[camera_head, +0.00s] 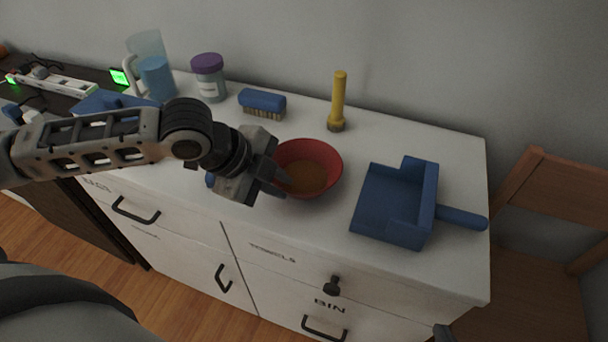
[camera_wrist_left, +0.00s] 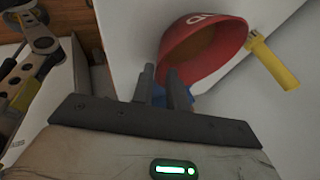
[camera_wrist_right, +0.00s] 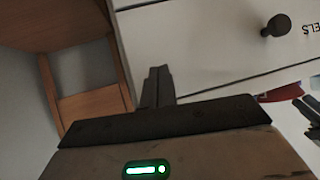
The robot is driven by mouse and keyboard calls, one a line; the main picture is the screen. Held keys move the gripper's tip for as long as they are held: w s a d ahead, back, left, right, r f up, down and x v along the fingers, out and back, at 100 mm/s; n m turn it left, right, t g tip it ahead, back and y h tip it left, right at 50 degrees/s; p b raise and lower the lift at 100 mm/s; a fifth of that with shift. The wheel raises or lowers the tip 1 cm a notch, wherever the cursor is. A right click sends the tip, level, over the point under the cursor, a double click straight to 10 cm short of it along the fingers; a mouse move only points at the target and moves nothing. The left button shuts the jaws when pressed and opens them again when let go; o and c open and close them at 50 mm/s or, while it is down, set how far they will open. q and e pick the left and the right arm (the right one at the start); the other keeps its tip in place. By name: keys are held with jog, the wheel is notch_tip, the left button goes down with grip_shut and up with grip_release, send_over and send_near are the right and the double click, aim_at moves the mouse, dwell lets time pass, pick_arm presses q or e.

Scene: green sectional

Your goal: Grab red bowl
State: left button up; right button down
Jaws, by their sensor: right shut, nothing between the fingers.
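The red bowl (camera_head: 323,156) sits upright on the white cabinet top, its inside orange-brown. My left gripper (camera_head: 281,179) is at the bowl's left rim, with its fingers reaching to the edge. In the left wrist view the bowl (camera_wrist_left: 222,55) lies just beyond the tips of my left gripper (camera_wrist_left: 162,72). A narrow gap shows between those fingers, and I cannot tell whether they touch the rim. My right gripper (camera_wrist_right: 157,72) is shut and empty, low in front of the cabinet; only a bit of it shows in the head view (camera_head: 443,331).
A blue dustpan (camera_head: 385,205) lies right of the bowl. A yellow flashlight (camera_head: 339,98), blue brush (camera_head: 262,102), purple-lidded jar (camera_head: 208,78) and blue-filled pitcher (camera_head: 155,75) stand behind. A wooden chair (camera_head: 570,190) is at the right. Drawer handles (camera_head: 135,212) stick out in front.

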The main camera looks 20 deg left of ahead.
aim_at(286, 190)
pick_arm(q)
jog(key=shift+x, duration=2.65)
jog(key=shift+a, duration=0.15)
grip_shut()
